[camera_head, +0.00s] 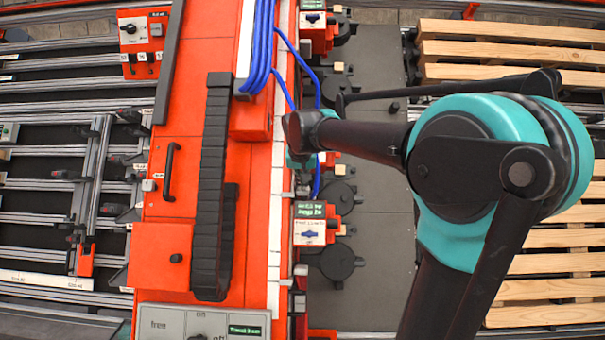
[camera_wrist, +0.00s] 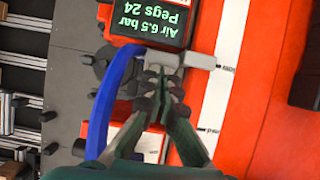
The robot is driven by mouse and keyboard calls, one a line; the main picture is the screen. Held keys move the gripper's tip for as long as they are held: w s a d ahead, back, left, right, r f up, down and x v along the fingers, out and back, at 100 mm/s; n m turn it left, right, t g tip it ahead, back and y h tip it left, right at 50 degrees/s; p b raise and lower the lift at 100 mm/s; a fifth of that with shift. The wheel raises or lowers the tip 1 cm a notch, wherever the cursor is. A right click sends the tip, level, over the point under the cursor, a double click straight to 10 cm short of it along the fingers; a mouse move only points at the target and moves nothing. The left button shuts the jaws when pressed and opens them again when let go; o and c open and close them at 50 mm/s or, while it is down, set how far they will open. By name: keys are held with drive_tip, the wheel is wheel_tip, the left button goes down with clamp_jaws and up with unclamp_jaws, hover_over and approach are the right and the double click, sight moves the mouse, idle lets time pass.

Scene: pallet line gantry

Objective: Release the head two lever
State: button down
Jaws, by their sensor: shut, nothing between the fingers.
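In the wrist view, a grey lever (camera_wrist: 200,61) sticks out from a grey block at the red beam's edge. Its end lies on the white strip by a mark that seems to read "low"; a "mid" mark is further along. My gripper (camera_wrist: 162,76) is shut and empty, its fingertips right at the block at the lever's root. I cannot tell whether they touch it. Which head this is cannot be read.
A display (camera_wrist: 150,22) reads "Air 6.5 bar, Pegs 24" beside the lever. A blue hose (camera_wrist: 112,100) curves close by my gripper. In the head view, a black cable chain (camera_head: 212,190) runs along the red gantry, and wooden pallets (camera_head: 510,55) stand at right beyond a grey floor.

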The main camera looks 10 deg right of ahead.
drive_tip(key=shift+s+a+f+t, duration=0.1)
drive_tip(key=shift+s+f+t, duration=0.15)
drive_tip(key=shift+f+t, duration=0.3)
drive_tip(key=shift+s+a+f+t, duration=0.1)
drive_tip(key=shift+s+f+t, duration=0.1)
drive_tip(key=shift+f+t, duration=0.3)
drive_tip(key=shift+s+f, duration=0.3)
drive_tip(key=shift+f, duration=0.2)
drive_tip(key=shift+d+f, duration=0.1)
